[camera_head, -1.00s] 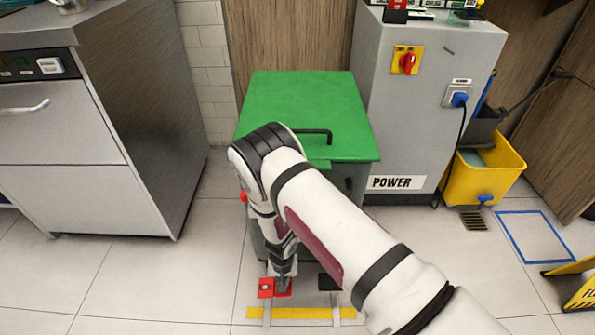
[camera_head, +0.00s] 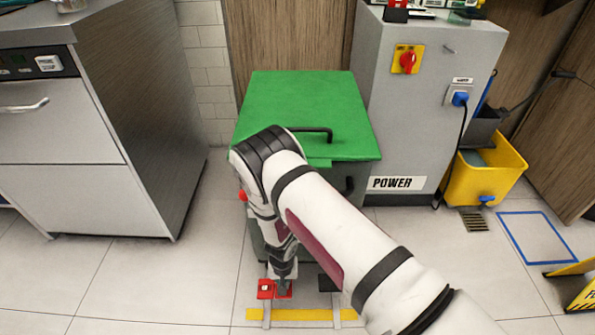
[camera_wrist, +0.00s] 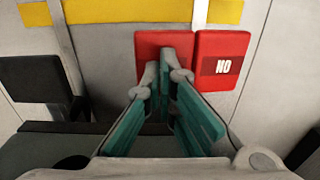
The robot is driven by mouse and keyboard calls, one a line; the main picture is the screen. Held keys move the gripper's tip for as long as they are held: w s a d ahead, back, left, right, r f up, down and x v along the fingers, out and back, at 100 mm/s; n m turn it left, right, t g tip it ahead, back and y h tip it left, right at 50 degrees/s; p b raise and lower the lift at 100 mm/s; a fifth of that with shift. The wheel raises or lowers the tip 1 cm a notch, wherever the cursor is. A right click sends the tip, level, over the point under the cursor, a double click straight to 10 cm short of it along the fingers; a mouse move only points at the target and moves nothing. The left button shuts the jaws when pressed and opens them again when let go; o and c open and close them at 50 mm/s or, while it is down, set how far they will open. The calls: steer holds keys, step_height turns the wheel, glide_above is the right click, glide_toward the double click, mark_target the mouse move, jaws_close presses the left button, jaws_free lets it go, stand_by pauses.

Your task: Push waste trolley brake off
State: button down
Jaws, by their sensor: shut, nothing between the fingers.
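The waste trolley has a green lid (camera_head: 300,100) and stands in the middle of the head view. At its front foot are two red pedals side by side. The lettered pedal (camera_head: 265,288) is on the left; in the wrist view this pedal (camera_wrist: 222,60) reads "NO", as seen from there. The plain red pedal (camera_wrist: 150,42) is beside it, partly hidden by my fingers. My gripper (camera_head: 284,288) points down, shut and empty, with its tips (camera_wrist: 165,60) at the plain pedal. I cannot tell whether they press on it. A black pedal (camera_head: 328,283) is to the right.
A yellow floor strip (camera_head: 305,314) lies in front of the pedals. A steel appliance (camera_head: 75,190) stands at left, a grey power cabinet (camera_head: 420,110) at right, and a yellow bucket (camera_head: 487,180) beyond it. The floor at front left is clear.

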steer(key=shift+f, duration=0.35)
steer(key=shift+r, duration=0.1)
steer(key=shift+r+p, duration=2.05)
steer(key=shift+r, duration=1.45)
